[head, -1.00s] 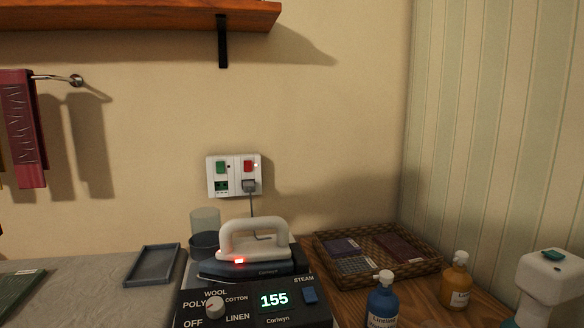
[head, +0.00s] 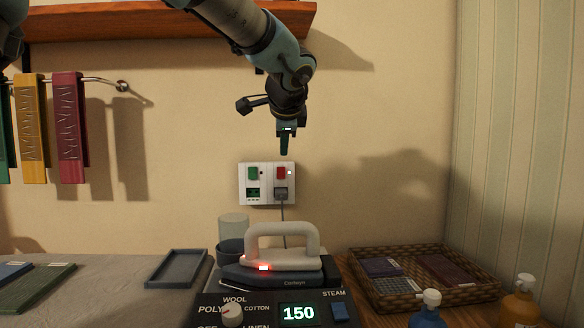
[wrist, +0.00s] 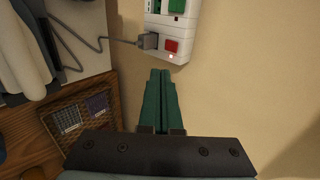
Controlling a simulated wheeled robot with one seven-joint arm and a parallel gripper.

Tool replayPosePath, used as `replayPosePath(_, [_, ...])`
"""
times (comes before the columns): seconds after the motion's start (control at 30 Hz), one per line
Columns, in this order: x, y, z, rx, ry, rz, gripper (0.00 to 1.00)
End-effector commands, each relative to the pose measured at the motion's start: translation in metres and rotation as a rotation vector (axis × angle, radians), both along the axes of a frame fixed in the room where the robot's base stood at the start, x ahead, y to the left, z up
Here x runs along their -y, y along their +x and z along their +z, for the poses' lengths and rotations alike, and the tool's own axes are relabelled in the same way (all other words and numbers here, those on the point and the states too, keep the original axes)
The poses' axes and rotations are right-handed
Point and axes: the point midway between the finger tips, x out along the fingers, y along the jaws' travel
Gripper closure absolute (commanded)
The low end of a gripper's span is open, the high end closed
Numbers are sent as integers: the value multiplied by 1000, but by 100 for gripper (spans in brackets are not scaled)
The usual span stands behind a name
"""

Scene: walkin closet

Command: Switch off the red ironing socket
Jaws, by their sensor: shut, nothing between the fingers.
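The white double wall socket (head: 267,197) is above the iron. Its red switch (head: 281,173) is on the right half, with a small lit lamp beside it and a grey plug (head: 281,193) below. The green switch (head: 253,174) is on the left half. The wrist view also shows the red switch (wrist: 171,45), just beyond my fingertips. My gripper (head: 284,151) is shut and empty, pointing down just above the red switch in the head view. A gap shows between fingertips and switch in both views.
The iron (head: 280,254) sits on its base with a red light, its cord running up to the plug. A wicker basket (head: 410,297) and bottles (head: 428,312) stand to the right; a grey tray (head: 177,268) lies left.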

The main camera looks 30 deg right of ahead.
Motion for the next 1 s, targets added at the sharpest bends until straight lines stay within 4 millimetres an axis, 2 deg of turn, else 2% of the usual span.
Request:
replayPosePath(0.23, [0,2,-2,-2,0,2,100])
replayPosePath(0.37, [4,10,-9,-3,1,3,100])
replayPosePath(0.83, [33,73,-67,-5,2,3,100])
replayPosePath(0.9, [38,85,-59,-4,-2,4,100])
replayPosePath(1.0, [44,95,-58,-4,-2,3,100])
